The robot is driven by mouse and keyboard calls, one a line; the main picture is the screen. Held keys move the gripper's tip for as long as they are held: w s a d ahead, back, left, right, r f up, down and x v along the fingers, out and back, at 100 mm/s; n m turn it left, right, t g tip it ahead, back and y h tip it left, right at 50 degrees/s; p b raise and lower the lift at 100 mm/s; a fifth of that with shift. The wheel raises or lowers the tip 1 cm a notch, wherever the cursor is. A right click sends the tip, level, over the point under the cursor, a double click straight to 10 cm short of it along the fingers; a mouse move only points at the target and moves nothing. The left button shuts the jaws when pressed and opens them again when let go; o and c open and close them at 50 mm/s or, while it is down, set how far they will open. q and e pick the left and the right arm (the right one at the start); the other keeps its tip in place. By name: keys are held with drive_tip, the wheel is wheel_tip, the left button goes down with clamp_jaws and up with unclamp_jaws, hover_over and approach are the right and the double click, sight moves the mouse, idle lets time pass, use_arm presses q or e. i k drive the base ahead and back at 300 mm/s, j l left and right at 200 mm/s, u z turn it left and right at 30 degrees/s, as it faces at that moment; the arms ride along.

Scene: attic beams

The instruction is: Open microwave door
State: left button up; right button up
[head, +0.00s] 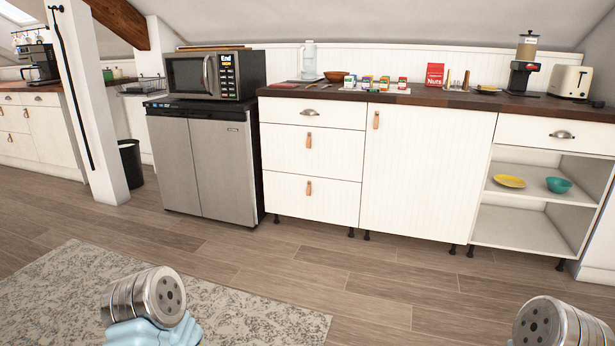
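The microwave (214,74) is silver and black and stands on top of a small steel fridge at the back left. Its door (186,76) looks shut. A curved vertical handle (207,75) sits at the door's right side, left of the black control panel (227,76). Parts of my two arms show at the bottom left and bottom right of the head view, far from the microwave. Neither gripper's fingers are in view.
The steel fridge (204,160) stands beside white cabinets (425,175) with a dark worktop holding small boxes, a grinder and a toaster (570,82). A white post (88,105) rises left of the fridge. The wood floor (330,268) and rug (60,300) in front are clear.

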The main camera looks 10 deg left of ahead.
sight(213, 91)
drive_tip(key=i+j+u, duration=0.45)
drive_tip(key=i, duration=0.5)
drive_tip(key=i+u, duration=0.4)
drive_tip(key=i, duration=0.5)
drive_tip(key=i+l+u, duration=0.3)
drive_tip(key=i+u, duration=0.15)
drive_tip(key=i, duration=0.5)
